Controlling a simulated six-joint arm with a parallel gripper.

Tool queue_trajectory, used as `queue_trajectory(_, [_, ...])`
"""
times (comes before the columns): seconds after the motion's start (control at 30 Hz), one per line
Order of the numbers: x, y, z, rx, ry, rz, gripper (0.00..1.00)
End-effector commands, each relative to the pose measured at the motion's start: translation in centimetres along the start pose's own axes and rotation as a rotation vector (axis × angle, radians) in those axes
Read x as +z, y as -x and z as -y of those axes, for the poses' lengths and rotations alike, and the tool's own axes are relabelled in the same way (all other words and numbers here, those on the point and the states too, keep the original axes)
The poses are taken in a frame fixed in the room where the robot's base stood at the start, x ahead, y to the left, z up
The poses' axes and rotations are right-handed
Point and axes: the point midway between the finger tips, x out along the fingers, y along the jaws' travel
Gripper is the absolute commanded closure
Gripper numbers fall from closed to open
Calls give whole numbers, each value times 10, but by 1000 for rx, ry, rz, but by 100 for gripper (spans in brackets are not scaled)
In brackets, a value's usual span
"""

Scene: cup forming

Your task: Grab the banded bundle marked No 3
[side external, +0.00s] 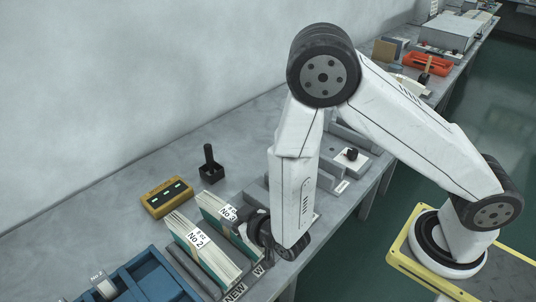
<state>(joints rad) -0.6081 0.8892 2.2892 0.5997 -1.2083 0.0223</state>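A banded bundle of pale sheets (213,204) stands on edge in a grey rack, and its white label seems to read No 3. My gripper (259,231) is dark and sits low at the right end of this bundle, very near it or touching it. The gripper's fingers are small and partly hidden by my wrist, so I cannot tell whether they are open or shut on the bundle.
A blue tray (150,270) is at the lower left. A yellow box with a display (167,197) and a black holder with a handle (210,165) stand behind the bundles. Grey fixtures line the bench to the right. The bench at the far left is clear, beside the wall.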

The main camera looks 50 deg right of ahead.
Motion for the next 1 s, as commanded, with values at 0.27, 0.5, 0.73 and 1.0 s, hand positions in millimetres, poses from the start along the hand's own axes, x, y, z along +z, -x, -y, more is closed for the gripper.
queue_trajectory(0.27, [0, 0, 0, 0, 0, 0, 100])
queue_trajectory(0.5, [0, 0, 0, 0, 0, 0, 100])
queue_trajectory(0.73, [0, 0, 0, 0, 0, 0, 100])
queue_trajectory(1.0, [0, 0, 0, 0, 0, 0, 100])
